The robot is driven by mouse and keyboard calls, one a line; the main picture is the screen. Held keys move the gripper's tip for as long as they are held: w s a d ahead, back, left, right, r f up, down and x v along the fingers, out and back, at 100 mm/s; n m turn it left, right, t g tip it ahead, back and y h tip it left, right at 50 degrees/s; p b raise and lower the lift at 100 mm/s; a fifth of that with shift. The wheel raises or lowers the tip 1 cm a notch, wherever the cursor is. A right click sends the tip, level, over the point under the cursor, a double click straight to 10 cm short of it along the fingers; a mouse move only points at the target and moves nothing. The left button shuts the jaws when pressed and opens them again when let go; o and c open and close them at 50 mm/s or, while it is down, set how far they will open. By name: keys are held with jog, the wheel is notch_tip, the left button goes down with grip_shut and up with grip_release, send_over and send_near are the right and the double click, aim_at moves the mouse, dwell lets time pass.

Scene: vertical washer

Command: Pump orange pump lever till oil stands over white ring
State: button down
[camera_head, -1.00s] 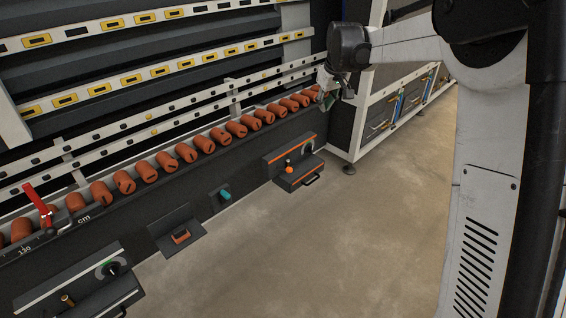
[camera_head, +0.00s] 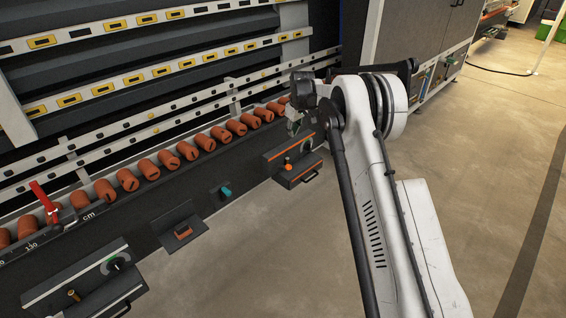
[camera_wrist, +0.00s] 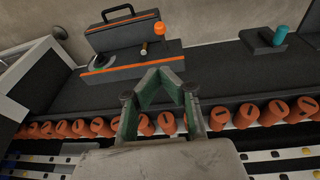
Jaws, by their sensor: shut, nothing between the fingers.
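The orange-striped pump unit (camera_head: 290,168) is a dark box on the front of the machine's lower beam. Its orange lever knob (camera_head: 287,162) stands up from it, and it also shows at the top of the wrist view (camera_wrist: 161,29). A round gauge (camera_head: 306,146) sits on the unit, also seen in the wrist view (camera_wrist: 102,61). The oil level and white ring are too small to make out. My gripper (camera_head: 294,127) is above the unit, apart from the lever. In the wrist view my fingers (camera_wrist: 158,75) are shut and empty, pointing towards the unit.
Orange rollers (camera_head: 204,142) line the beam beside my gripper. A teal knob (camera_head: 225,191), an orange pedal (camera_head: 183,232) and a white-striped unit (camera_head: 75,282) lie to the left. Open concrete floor (camera_head: 250,270) is in front.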

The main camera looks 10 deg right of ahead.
jog(key=shift+n, duration=0.3)
jog(key=x, duration=0.2)
jog(key=a+x, duration=0.1)
jog(key=x, duration=0.1)
jog(key=shift+w, duration=0.1)
jog(key=shift+f, duration=0.15)
jog(key=b, duration=0.3)
send_near(288, 166)
jog(key=f, duration=0.1)
jog(key=w+f, duration=0.1)
jog(key=f, duration=0.1)
jog(key=w+a+f, duration=0.1)
jog(key=f, duration=0.1)
jog(key=shift+w+f, duration=0.1)
jog(key=shift+w, duration=0.15)
jog(key=shift+d+f+b, duration=0.2)
jog(key=shift+f+b, duration=0.2)
jog(key=shift+f, duration=0.55)
